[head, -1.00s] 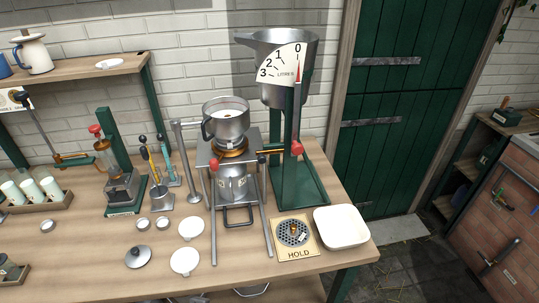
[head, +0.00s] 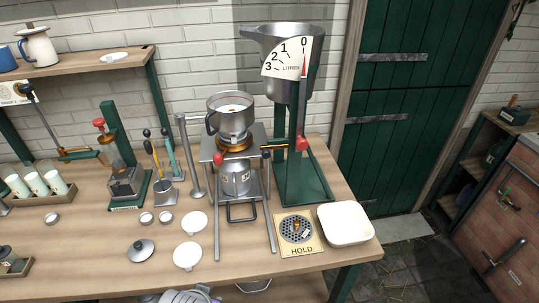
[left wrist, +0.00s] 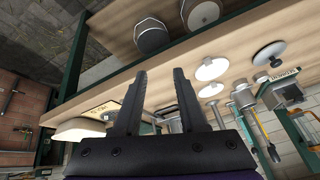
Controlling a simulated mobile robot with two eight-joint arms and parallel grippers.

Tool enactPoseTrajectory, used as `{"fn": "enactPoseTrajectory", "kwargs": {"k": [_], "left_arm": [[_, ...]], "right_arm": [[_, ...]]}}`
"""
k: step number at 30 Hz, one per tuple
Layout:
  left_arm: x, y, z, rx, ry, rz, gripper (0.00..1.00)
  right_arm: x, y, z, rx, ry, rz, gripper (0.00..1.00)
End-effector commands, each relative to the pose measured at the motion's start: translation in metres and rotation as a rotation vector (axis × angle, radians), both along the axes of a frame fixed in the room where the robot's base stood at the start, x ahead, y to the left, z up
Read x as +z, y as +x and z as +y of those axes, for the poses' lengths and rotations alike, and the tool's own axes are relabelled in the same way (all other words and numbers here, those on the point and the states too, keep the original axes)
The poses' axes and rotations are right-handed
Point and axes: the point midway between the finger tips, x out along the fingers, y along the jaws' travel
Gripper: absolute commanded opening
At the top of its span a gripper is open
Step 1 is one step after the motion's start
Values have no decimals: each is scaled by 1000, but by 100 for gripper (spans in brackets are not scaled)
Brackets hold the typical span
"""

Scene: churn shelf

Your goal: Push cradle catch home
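A metal stand (head: 262,135) on the bench holds a steel churn (head: 236,179) under a steel pan (head: 230,117) with a brass collar (head: 233,145) between them. A small red knob (head: 218,160) sits at the stand's front left. A brass rod (head: 272,148) runs from its right side towards a red knob (head: 303,143) on the green gauge post. I cannot tell which part is the cradle catch or whether it is home. My left gripper (left wrist: 166,75) is open and empty in the left wrist view, apart from everything I can make out. My right gripper is out of view.
A HOLD plate (head: 302,250) and a white tray (head: 346,224) lie at the bench's front right. White discs (head: 194,222) and a lidded grey disc (head: 141,250) lie front left of the stand. Tools and jars crowd the left. Pots (left wrist: 152,36) stand on the lower shelf.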

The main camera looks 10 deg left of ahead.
Motion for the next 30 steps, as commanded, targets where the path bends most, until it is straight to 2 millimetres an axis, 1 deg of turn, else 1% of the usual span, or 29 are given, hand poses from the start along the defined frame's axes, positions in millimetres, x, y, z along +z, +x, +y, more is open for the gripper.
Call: {"fn": "enactPoseTrajectory", "kwargs": {"k": [1,2,3,5,6,8,9,11,12,14,15,16,18,21,22,24,26,30], "left_arm": [[-2,11,5,-39,81,-6,52],[1,19,9,-62,140,-14,58],[6,32,13,-97,222,-29,61],[17,55,18,-152,351,-61,61],[26,71,18,-190,438,-87,61],[42,95,16,-246,565,-132,61],[54,112,12,-284,648,-166,61],[73,137,1,-342,769,-224,61],[86,153,-9,-379,849,-265,61],[106,175,-27,-433,960,-330,61],[118,188,-40,-465,1027,-372,61],[127,196,-50,-486,1075,-402,61],[144,211,-73,-530,1167,-468,61],[163,225,-99,-574,1262,-539,61],[167,227,-104,-583,1282,-554,61],[173,231,-113,-596,1314,-578,61],[176,234,-116,-600,1327,-588,61],[177,247,-112,-600,1332,-589,61]], "right_arm": [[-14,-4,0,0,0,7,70],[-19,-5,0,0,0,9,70],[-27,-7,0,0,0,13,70],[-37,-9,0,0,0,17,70],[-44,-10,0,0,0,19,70],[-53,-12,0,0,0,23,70],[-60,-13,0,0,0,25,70],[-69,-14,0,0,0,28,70],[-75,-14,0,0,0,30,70],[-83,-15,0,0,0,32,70],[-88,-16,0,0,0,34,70],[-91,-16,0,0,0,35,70],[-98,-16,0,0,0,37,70],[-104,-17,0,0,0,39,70],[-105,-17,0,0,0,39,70],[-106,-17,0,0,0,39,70],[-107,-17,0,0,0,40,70],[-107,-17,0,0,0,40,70]]}}
